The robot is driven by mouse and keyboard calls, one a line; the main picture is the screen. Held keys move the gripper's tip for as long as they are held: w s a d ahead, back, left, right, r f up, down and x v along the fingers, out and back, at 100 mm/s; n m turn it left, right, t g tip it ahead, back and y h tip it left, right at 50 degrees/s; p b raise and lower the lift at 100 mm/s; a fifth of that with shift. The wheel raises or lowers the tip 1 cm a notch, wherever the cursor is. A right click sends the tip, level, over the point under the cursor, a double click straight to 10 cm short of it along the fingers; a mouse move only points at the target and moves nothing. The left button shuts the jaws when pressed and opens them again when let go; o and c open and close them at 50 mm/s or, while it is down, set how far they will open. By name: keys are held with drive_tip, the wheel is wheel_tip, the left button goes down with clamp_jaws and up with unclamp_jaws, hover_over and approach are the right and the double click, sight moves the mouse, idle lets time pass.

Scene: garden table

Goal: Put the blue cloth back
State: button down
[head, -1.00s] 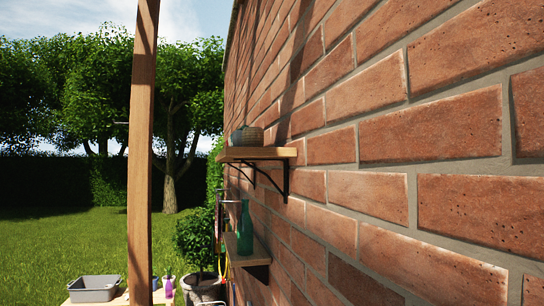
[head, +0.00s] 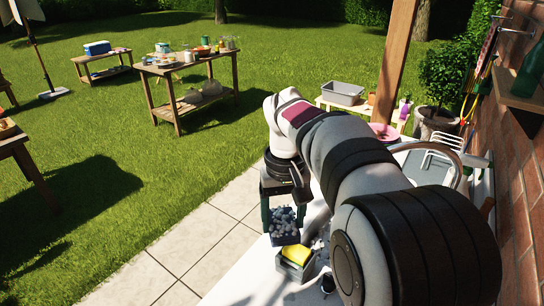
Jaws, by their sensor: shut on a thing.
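My gripper (head: 284,208) hangs over the white tabletop (head: 245,283) at the lower middle of the head view, with its dark fingers pointing down. It is shut on a dark blue, white-speckled thing (head: 284,226) that shows between and below the fingers. I cannot tell for certain whether this is the blue cloth, or whether it touches the tabletop. No other blue cloth can be made out. My arm hides much of the table.
A small grey box (head: 295,268) with a yellow sponge (head: 297,256) stands just in front of the gripper. Beyond the arm are a pink plate (head: 384,131), a white rack (head: 432,158) and a grey tub (head: 343,93). A brick wall (head: 522,215) with a shelf bounds the right.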

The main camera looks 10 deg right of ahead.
drive_tip(key=w+f, duration=0.6)
drive_tip(key=w, duration=0.2)
hover_over(269, 249)
wheel_tip(269, 249, down, 8)
wheel_tip(269, 249, down, 12)
drive_tip(key=shift+r, duration=0.2)
drive_tip(key=shift+f, duration=0.15)
unclamp_jaws()
